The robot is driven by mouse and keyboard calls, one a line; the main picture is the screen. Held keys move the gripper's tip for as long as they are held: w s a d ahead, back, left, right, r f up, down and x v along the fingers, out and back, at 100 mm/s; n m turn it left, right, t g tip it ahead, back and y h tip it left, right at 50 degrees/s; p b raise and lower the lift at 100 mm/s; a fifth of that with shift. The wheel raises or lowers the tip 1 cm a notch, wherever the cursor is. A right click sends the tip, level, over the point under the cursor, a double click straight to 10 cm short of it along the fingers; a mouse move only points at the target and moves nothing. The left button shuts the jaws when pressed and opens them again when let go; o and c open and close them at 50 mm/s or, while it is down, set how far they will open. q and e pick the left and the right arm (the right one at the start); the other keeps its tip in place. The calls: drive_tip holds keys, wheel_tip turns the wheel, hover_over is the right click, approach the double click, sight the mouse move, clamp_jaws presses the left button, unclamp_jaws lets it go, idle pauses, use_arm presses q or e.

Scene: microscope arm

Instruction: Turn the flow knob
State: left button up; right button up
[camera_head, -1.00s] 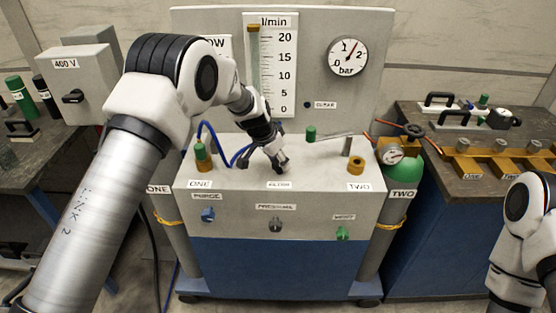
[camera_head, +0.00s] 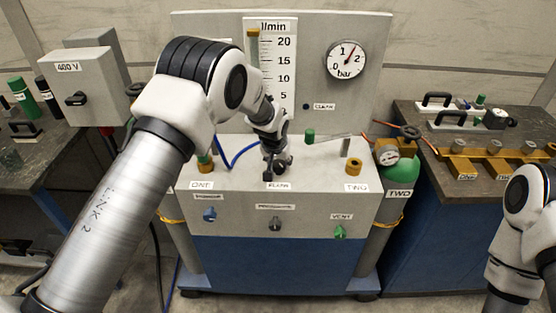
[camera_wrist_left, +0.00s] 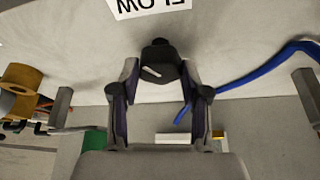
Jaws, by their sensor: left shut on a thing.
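The flow knob (camera_wrist_left: 158,64) is black with a pale pointer mark. In the left wrist view it sits between the fingertips, just below the upside-down FLOW label (camera_wrist_left: 150,6). My left gripper (camera_wrist_left: 158,78) is shut on it, one finger on each side. In the head view my left gripper (camera_head: 276,164) reaches down to the panel top behind the small FLOW label (camera_head: 278,185) and mostly hides the knob. The l/min flow scale (camera_head: 284,62) stands behind, partly covered by my arm. My right arm shows at the right edge; its gripper is out of view.
The blue-and-grey cabinet (camera_head: 280,245) has several front knobs, including a green VENT knob (camera_head: 340,232). A blue hose (camera_head: 232,160) runs left of the gripper. A lever with a green grip (camera_head: 310,136) lies to its right. The bar gauge (camera_head: 346,60) is above.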

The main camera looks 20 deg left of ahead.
use_arm(q)
drive_tip(key=n+b, duration=0.1)
drive_tip(key=b, duration=0.1)
drive_tip(key=f+n+y+b, duration=0.1)
drive_tip(key=n+b, duration=0.1)
drive_tip(key=b, duration=0.1)
drive_tip(key=shift+d, duration=0.15)
drive_tip(key=shift+r+n+g+y+b, duration=0.25)
drive_tip(key=shift+n+g+y+b, duration=0.15)
drive_tip(key=shift+n+b, duration=0.8)
drive_tip(key=o, duration=0.9)
drive_tip(key=shift+c, duration=0.2)
drive_tip(key=shift+o, duration=1.4)
drive_tip(key=shift+w, duration=0.1)
